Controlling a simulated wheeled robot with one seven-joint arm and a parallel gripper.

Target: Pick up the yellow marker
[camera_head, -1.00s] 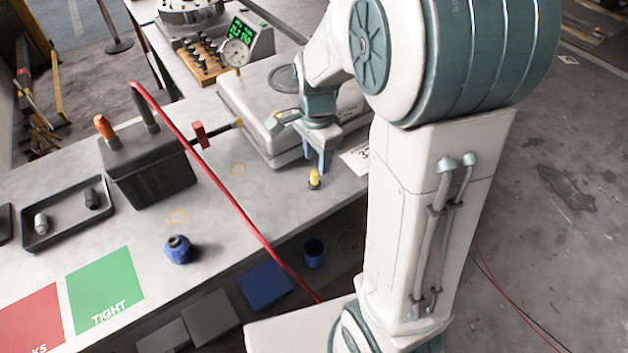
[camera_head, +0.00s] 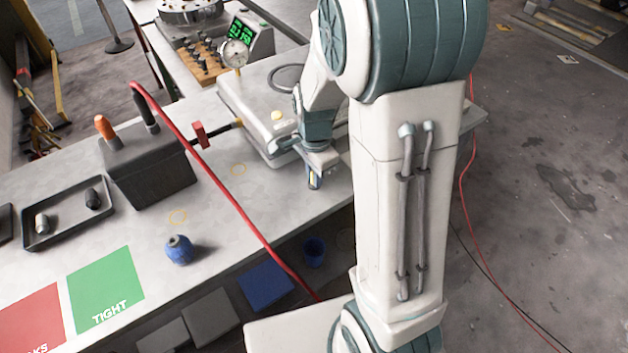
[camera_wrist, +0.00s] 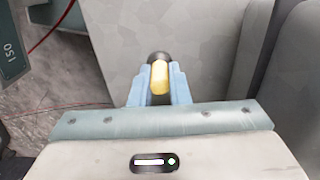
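The yellow marker (camera_head: 313,180) stands near the front edge of the grey bench, mostly covered by my gripper in the head view. My gripper (camera_head: 314,176) points down over it, with its blue fingers around it. In the wrist view the marker (camera_wrist: 160,77) shows as a yellow body with a dark end, between the two blue fingers of my gripper (camera_wrist: 160,82). The fingers are close together and appear to press on both sides of it. I see no clear gap between the marker and the bench.
A flat light-grey case (camera_head: 250,110) lies just behind my gripper. A red cable (camera_head: 228,195) crosses the bench to the left, past a black box (camera_head: 155,180). A blue knobbed part (camera_head: 179,250) stands nearer the front edge. A dark tray (camera_head: 68,222) is at far left.

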